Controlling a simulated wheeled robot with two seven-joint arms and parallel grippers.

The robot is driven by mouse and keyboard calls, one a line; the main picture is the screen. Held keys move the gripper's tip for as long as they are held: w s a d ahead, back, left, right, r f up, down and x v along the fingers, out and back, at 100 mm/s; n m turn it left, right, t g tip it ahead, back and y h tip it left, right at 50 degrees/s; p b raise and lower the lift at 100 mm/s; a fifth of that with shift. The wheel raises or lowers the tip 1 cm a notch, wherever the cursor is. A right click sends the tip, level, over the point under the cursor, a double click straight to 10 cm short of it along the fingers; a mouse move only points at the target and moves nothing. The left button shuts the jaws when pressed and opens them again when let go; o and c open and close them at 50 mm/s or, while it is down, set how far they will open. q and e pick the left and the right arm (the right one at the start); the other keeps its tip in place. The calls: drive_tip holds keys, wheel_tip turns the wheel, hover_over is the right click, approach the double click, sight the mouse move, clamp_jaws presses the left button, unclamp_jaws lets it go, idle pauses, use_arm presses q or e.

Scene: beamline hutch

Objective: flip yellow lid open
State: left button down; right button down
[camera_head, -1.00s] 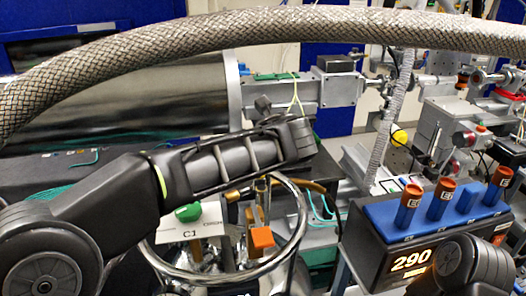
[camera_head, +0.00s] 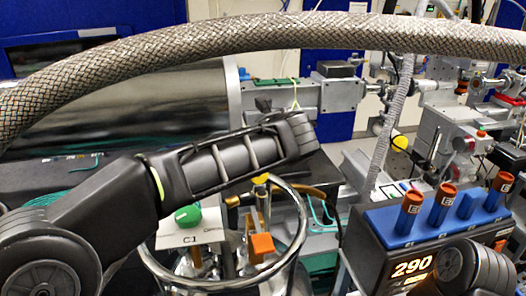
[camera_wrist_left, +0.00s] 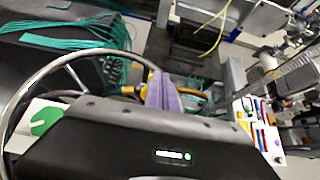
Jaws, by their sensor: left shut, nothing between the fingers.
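A small yellow part (camera_head: 260,179), which looks like the yellow lid, shows just below my left arm in the head view, above the metal ring (camera_head: 302,225) of the vessel. Its lower part is hard to make out. In the left wrist view a bit of yellow (camera_wrist_left: 143,90) shows beside the purple-grey fingers of my left gripper (camera_wrist_left: 162,92). These fingers are shut with nothing between them. They are very close to the yellow part; I cannot tell if they touch it. In the head view the fingers are hidden. My right gripper is not in view.
A green knob (camera_head: 187,216) and an orange block (camera_head: 262,244) sit within the ring. A thick braided hose (camera_head: 240,33) crosses above. A blue-topped controller (camera_head: 390,222) reading 290 stands at right. Green cables (camera_wrist_left: 105,32) lie near the ring.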

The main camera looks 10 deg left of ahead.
use_arm(q)
drive_tip(key=b+v, duration=0.1)
drive_tip(key=v, duration=0.6)
drive_tip(key=shift+s+r+b, duration=0.2)
drive_tip(key=shift+s+b, duration=0.15)
drive_tip(key=c, duration=2.2)
unclamp_jaws()
drive_tip(key=shift+d, duration=0.1)
